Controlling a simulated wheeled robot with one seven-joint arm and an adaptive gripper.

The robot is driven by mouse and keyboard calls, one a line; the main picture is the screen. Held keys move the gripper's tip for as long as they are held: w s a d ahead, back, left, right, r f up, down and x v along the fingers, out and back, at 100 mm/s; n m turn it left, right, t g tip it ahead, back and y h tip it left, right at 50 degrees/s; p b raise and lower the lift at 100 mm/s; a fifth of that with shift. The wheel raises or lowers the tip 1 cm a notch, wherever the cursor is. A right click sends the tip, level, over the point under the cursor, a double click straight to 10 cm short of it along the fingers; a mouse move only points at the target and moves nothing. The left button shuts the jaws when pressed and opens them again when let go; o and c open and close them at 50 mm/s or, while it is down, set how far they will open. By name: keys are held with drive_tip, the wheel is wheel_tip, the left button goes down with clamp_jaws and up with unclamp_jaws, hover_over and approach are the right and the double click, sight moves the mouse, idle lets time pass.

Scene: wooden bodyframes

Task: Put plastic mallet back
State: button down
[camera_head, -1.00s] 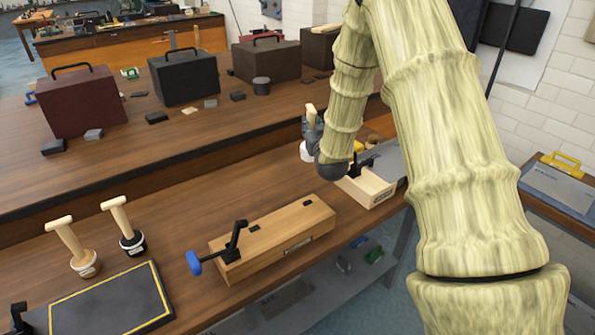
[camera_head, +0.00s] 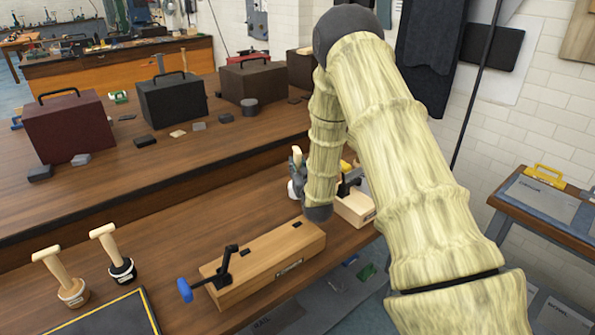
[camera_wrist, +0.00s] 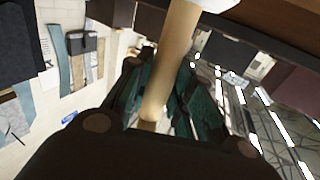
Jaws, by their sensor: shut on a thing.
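My gripper (camera_wrist: 168,88) is shut on the wooden handle of the plastic mallet (camera_wrist: 177,45). In the wrist view the pale round handle runs between the dark green fingers, and part of a white head shows at the top edge. In the head view my gripper (camera_head: 297,160) is mostly hidden behind my forearm, and the white head (camera_head: 293,189) shows just below it, over the workbench (camera_head: 190,225). I cannot tell whether the head touches the bench. Two T-shaped wooden-handled tools, one with a light base (camera_head: 72,292) and one with a black base (camera_head: 122,270), stand upright at left.
A long wooden block with a blue-handled clamp (camera_head: 270,262) lies at the bench front. A smaller wooden block (camera_head: 355,208) sits right of my gripper. A yellow-edged dark mat (camera_head: 110,318) lies front left. Toolboxes (camera_head: 70,125) stand on the raised rear bench.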

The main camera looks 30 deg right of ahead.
drive_tip(key=shift+f, duration=1)
drive_tip(key=shift+f, duration=0.15)
drive_tip(key=c, duration=1.3)
unclamp_jaws()
drive_tip(key=shift+o, duration=0.2)
drive_tip(key=b+v, duration=0.1)
drive_tip(key=v, duration=0.6)
drive_tip(key=shift+s+b, duration=0.25)
drive_tip(key=shift+b, duration=0.1)
drive_tip(key=shift+a, duration=0.15)
